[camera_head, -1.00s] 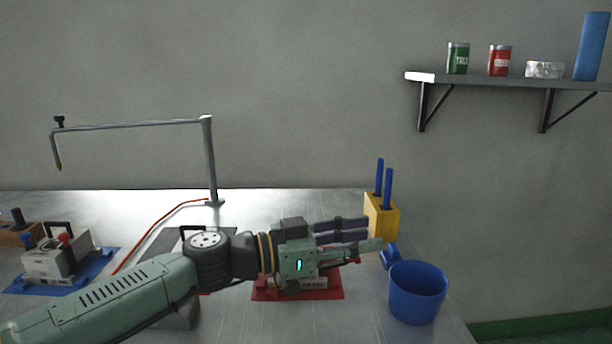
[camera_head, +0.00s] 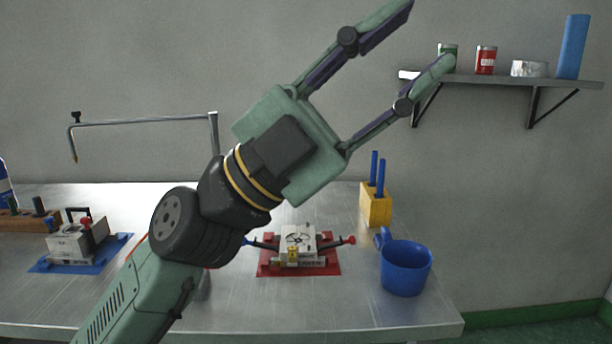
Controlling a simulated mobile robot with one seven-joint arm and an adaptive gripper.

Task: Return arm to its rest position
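My arm reaches up from the lower left, and my gripper (camera_head: 432,32) is raised high in front of the wall, tilted to the upper right. Its two long fingers stand wide apart with nothing between them. The fingertips overlap the left end of the shelf in the picture. A white mold block (camera_head: 299,238) sits on a red mat (camera_head: 298,271) on the table, below and apart from my gripper.
A blue mug (camera_head: 405,268) stands at the table's right, with a yellow block (camera_head: 375,208) holding blue-handled tools behind it. Another mold (camera_head: 77,238) lies on a blue mat (camera_head: 52,264) at left. A wall shelf (camera_head: 500,79) carries cans and a blue box.

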